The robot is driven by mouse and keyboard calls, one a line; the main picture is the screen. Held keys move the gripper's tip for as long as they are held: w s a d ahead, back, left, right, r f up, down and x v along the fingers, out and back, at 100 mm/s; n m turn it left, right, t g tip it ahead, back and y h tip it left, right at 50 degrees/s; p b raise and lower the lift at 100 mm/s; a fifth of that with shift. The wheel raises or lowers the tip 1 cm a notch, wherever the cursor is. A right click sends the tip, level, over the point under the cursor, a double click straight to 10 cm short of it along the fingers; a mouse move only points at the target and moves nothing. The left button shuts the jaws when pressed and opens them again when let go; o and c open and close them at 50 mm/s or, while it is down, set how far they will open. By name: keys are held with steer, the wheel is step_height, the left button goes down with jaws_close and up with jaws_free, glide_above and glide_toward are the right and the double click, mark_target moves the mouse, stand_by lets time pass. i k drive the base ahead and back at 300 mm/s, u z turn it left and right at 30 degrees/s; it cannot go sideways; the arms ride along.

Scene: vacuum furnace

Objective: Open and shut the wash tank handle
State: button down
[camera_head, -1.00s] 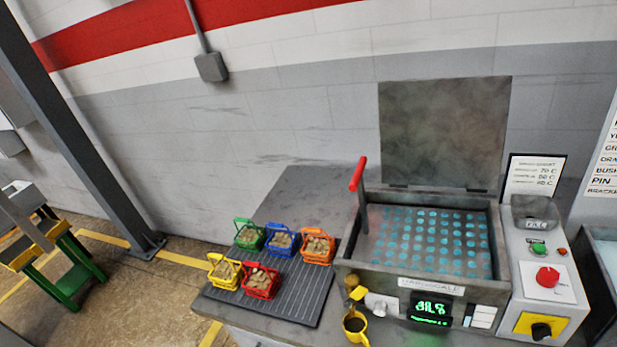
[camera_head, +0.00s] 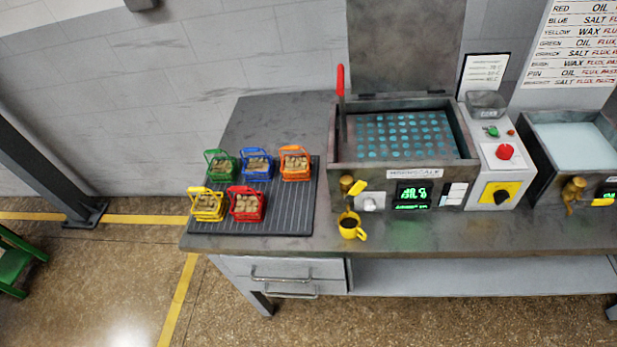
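A grey metal tank (camera_head: 335,150) stands on the bench with its lid (camera_head: 405,45) raised upright behind it. Its floor shows rows of blue dots. A lever with a red grip (camera_head: 340,80) stands upright at the tank's left side. A brass tap (camera_head: 347,184) with a yellow handle (camera_head: 357,187) sits low on the tank's front left. A second tank (camera_head: 545,160) with pale liquid stands at the right edge, with its own brass tap (camera_head: 572,190) and yellow handle (camera_head: 602,202). I cannot tell which tank is the wash tank. My gripper is not in view.
A yellow mug (camera_head: 351,226) with dark contents stands below the first tap. Several coloured baskets with brownish pieces stand on a ribbed mat (camera_head: 285,213) at the left. A control box (camera_head: 497,160) with a red button stands between the tanks. Floor in front of the bench is clear.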

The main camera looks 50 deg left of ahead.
mark_target(359, 186)
steer(key=u, duration=0.15)
steer(key=i, duration=1)
steer(key=z, duration=0.1)
